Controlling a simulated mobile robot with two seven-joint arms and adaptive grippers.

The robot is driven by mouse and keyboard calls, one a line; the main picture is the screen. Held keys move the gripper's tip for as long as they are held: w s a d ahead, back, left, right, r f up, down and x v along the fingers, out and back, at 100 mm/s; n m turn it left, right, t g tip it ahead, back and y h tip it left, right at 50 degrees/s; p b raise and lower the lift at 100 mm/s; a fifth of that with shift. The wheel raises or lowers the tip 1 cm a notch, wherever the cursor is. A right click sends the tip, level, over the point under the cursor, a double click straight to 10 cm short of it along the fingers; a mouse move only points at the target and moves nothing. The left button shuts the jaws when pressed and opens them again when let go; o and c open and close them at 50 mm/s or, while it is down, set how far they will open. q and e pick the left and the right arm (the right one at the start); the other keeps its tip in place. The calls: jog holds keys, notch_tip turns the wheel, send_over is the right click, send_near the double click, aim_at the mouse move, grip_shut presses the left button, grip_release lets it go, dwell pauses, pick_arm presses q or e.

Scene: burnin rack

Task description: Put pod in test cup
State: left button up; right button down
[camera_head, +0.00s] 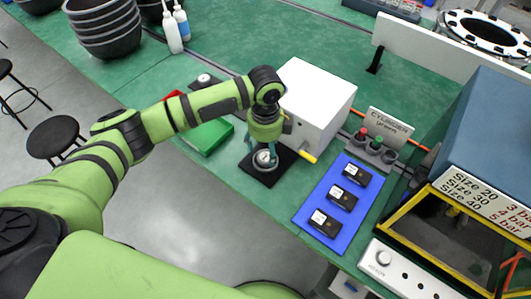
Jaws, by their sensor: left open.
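My left gripper (262,153) points down with its fingers open, spread around a small round metallic cup (265,164) on a black square base (268,177). A pale round piece, possibly the pod, shows in the cup between the fingers. The fingers partly hide the cup, and I cannot tell whether they touch it. My right gripper is not in view.
A white box (318,100) stands close behind the gripper. A blue mat (308,222) with three black blocks lies to the right. A green tray (208,138) is on the left, and a yellow-framed machine (400,238) at far right.

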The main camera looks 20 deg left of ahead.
aim_at(265, 156)
pick_arm(q)
notch_tip(265, 156, up, 9)
jog(key=b, duration=0.1)
jog(key=shift+f, duration=0.1)
dwell(1.2)
